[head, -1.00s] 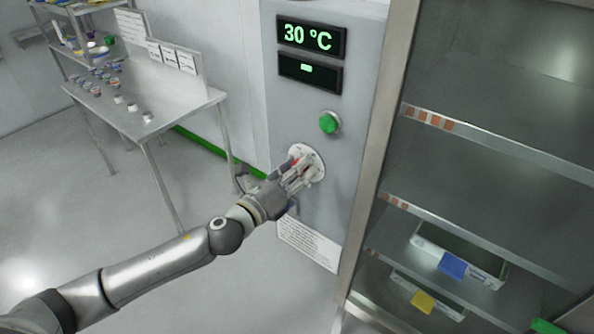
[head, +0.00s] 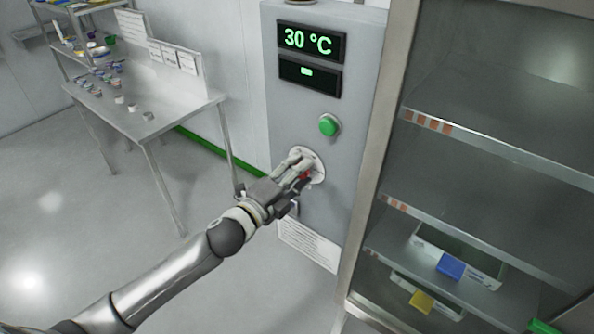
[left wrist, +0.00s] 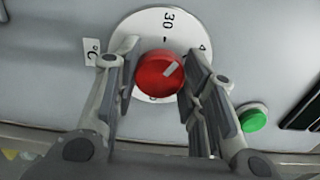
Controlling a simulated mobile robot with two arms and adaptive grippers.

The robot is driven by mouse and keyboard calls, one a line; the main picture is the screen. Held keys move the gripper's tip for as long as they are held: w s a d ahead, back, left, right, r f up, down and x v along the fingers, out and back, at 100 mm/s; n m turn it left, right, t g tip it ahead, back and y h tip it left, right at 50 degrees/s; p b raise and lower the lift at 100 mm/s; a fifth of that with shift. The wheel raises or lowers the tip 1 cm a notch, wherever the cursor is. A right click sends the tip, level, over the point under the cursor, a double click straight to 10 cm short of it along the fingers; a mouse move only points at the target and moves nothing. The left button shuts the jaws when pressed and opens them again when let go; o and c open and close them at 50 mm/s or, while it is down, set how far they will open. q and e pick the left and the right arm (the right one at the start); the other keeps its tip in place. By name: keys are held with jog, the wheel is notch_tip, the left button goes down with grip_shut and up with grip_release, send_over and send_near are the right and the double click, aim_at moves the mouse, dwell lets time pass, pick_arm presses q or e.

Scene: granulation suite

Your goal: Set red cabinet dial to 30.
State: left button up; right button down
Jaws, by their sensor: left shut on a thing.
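The red dial (left wrist: 158,75) sits on a round white scale plate (left wrist: 128,42) on the grey cabinet front. My left gripper (head: 300,167) is shut on the dial, one finger on each side of it in the left wrist view. In that view the white pointer mark on the dial points up and right, a little right of the tick under the printed 30. In the head view the gripper covers most of the dial; a bit of red shows. The upper display (head: 311,40) reads 30 °C. My right gripper is not in view.
A green button (head: 328,125) sits above the dial, under a second small display (head: 310,73). A label sheet (head: 308,245) is below. An open shelf unit with trays (head: 458,255) stands to the right. A steel table (head: 165,115) stands at the left.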

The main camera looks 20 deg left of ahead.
pick_arm(q)
jog(key=n+p, duration=0.1)
jog(key=n, duration=0.4)
jog(key=shift+n, duration=0.4)
dwell(0.3)
jog(key=o, duration=1)
jog(key=v, duration=1.2)
